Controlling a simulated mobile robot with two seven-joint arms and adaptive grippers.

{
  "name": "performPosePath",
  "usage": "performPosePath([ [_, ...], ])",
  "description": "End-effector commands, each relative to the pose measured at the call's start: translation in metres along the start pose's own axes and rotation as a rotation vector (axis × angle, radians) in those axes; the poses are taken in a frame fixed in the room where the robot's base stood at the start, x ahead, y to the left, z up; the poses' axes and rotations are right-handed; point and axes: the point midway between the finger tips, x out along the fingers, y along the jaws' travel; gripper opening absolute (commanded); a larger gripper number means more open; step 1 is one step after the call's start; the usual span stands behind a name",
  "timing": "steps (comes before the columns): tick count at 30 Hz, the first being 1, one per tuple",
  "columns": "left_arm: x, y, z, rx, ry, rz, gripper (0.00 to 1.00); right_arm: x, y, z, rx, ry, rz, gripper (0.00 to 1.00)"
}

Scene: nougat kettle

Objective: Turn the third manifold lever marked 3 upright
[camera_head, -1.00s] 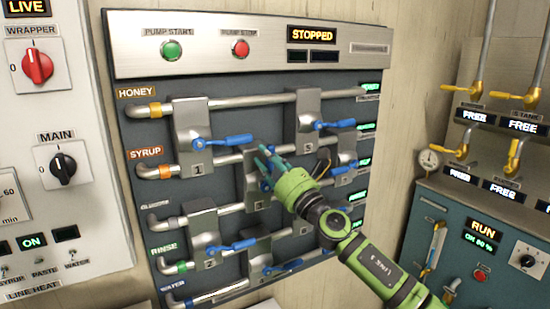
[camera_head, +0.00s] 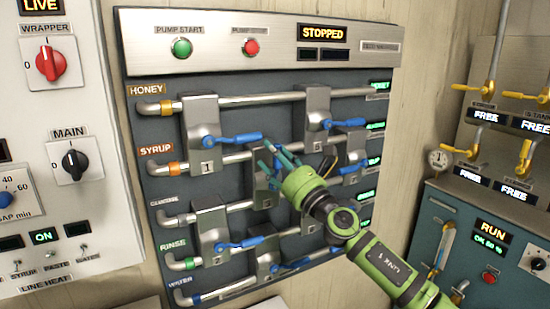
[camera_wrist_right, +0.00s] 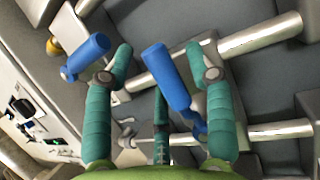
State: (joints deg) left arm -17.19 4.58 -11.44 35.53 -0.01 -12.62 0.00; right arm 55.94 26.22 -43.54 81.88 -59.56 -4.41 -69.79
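The manifold panel (camera_head: 165,90) carries several grey valve blocks with blue levers. Block 1 (camera_head: 200,120) is upper left, its lever (camera_head: 235,140) lying near level toward the right. Another blue lever (camera_wrist_right: 85,57) lies outside the left finger. My left gripper is not in view.
Block 5 (camera_head: 317,105) and its lever (camera_head: 335,124) are close to the upper right of the gripper. Block 4 (camera_head: 265,250) is below. Pipes run across the panel. The display (camera_head: 322,33) reads STOPPED. A teal cabinet (camera_head: 450,200) stands at the right.

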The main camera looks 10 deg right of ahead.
Motion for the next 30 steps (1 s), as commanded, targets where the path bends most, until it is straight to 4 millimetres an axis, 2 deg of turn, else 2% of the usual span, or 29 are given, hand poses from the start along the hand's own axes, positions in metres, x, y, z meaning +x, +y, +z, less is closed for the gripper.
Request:
performPosePath([
  [5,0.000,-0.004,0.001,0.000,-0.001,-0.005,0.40,-0.003,0.000,-0.001,0.001,0.002,-0.001,0.55],
  [8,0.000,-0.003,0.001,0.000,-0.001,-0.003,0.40,-0.012,-0.001,-0.002,0.000,0.003,-0.001,0.55],
  [21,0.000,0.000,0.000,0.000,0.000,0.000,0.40,-0.099,0.000,-0.002,0.003,0.003,-0.001,0.55],
  [24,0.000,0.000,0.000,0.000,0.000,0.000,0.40,-0.110,0.000,-0.002,0.002,0.003,-0.001,0.55],
  [30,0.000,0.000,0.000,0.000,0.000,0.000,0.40,-0.120,0.000,0.000,0.000,0.000,0.000,0.55],
])
